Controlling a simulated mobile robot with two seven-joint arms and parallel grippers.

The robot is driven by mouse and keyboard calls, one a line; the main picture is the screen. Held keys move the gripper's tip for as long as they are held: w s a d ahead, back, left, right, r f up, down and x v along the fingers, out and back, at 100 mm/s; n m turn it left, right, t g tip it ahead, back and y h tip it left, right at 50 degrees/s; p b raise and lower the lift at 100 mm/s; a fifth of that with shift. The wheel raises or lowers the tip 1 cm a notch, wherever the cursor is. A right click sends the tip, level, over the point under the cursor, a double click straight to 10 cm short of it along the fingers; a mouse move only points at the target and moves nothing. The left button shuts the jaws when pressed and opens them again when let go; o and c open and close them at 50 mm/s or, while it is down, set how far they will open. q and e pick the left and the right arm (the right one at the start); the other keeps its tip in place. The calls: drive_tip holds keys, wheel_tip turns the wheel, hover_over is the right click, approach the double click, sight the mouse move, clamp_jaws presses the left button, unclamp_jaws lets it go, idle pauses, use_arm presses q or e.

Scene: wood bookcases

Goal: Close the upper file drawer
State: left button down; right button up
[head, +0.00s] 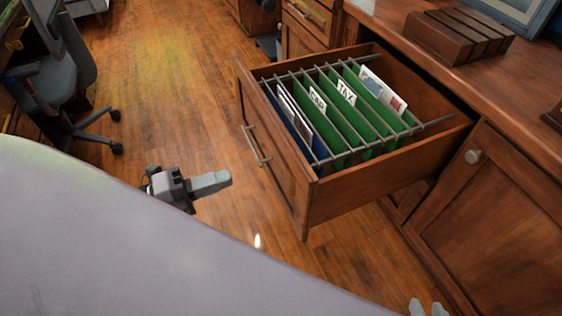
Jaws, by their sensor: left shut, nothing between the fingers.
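The upper file drawer (405,165) is pulled well out of the wooden cabinet. It holds hanging green and blue folders (345,115) with labelled tabs on metal rails. Its front panel (285,185) faces left and carries a metal bar handle (256,146). My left gripper (224,179) is shut and empty, to the left of the drawer front and apart from it in the picture, below the handle. Only the grey tips of my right gripper (428,308) show at the bottom edge, by the cabinet; whether they are open is unclear.
The cabinet top (470,75) bears a dark wooden organizer (460,36). A closed cabinet door (495,220) with a round knob is right of the drawer. An office chair (65,85) stands at upper left. The wooden floor (180,80) between is clear.

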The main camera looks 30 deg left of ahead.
sight(291, 156)
use_arm(q)
drive_tip(key=x, duration=1.1)
drive_tip(key=shift+a, duration=0.1)
drive_tip(key=shift+w+d, duration=0.45)
drive_tip(key=shift+w, duration=0.05)
use_arm(e)
drive_tip(key=shift+s+d+f, duration=0.1)
use_arm(q)
drive_tip(key=shift+w+d, duration=0.1)
